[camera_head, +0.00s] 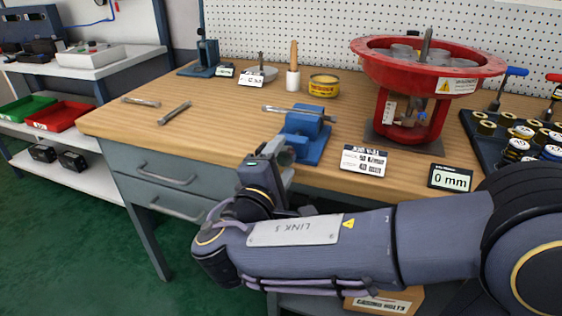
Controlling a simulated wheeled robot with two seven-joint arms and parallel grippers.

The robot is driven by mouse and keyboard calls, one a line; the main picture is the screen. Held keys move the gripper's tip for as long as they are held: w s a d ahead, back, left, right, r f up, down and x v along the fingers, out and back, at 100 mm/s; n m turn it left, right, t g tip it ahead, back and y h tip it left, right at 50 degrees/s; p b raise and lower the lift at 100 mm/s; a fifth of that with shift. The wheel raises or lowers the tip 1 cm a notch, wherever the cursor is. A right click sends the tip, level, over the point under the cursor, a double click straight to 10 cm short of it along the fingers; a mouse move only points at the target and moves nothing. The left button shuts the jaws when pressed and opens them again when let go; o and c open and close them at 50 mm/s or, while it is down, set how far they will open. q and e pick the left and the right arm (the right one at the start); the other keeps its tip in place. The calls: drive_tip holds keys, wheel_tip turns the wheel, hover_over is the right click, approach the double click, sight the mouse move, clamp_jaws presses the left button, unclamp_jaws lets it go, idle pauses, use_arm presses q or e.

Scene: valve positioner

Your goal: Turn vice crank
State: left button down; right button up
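The blue vice (306,136) stands at the front edge of the wooden workbench, in the middle of the view. A silvery metal rod (290,110) lies across its top. No separate crank shows clearly on the vice's front, where my gripper covers part of it. My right arm comes in from the right, and my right gripper (278,155) is at the vice's front left, pointing up toward it. Whether its fingers touch the vice or are closed on anything cannot be made out. My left gripper is not in view.
The workbench (225,122) has bare wood left of the vice, with two metal tools (174,112) farther left. A red valve body (430,75) stands to the right. A label card (364,160) and a "0 mm" display (450,178) sit near the front edge.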

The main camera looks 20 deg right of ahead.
drive_tip(key=p+v, duration=0.1)
drive_tip(key=v, duration=0.6)
drive_tip(key=shift+s+a, duration=0.2)
drive_tip(key=shift+s, duration=0.15)
